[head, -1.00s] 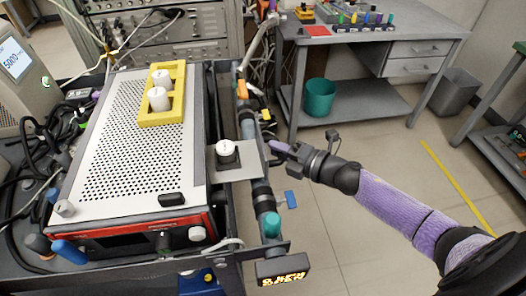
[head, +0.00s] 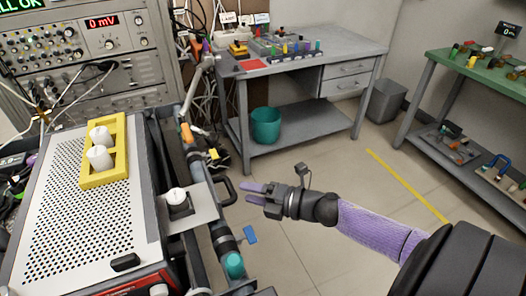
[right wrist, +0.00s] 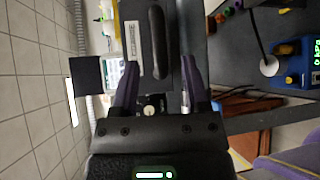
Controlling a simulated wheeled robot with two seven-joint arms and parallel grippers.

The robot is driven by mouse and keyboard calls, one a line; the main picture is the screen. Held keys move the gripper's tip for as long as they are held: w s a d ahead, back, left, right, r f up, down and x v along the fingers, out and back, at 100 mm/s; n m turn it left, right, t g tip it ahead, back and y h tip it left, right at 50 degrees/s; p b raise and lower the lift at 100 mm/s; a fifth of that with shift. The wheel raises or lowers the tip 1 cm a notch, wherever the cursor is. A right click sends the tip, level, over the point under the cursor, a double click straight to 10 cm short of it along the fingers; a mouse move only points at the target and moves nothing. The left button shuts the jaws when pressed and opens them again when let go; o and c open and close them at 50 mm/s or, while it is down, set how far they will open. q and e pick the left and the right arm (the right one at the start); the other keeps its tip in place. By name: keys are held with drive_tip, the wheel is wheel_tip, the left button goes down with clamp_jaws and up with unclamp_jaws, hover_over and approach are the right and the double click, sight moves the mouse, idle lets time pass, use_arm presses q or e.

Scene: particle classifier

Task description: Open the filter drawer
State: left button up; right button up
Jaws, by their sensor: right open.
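A black bar handle (head: 230,190) stands out from the right side of the perforated-top unit (head: 70,215). It looks like the filter drawer's handle; the drawer's outline is mostly hidden in the head view. In the right wrist view the same handle (right wrist: 157,42) sits on a grey panel (right wrist: 133,40), which I take for the drawer front. My right gripper (head: 247,193) is open just right of the handle, its purple fingers pointing left at it. In the right wrist view the fingertips (right wrist: 159,66) lie on either side of the handle's near end; contact cannot be told. My left gripper is out of view.
A yellow holder (head: 85,182) with two white cylinders lies on the unit. A small plate (head: 200,206) with a white-topped piece juts out beside the handle. Pipes (head: 203,190) run along the unit's side. A grey desk (head: 300,63) stands behind; open floor lies right.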

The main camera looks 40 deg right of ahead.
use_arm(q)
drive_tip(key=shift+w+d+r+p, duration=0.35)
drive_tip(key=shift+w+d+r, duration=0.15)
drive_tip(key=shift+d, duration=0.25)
use_arm(e)
drive_tip(key=v, duration=0.4)
drive_tip(key=shift+s+d, duration=0.15)
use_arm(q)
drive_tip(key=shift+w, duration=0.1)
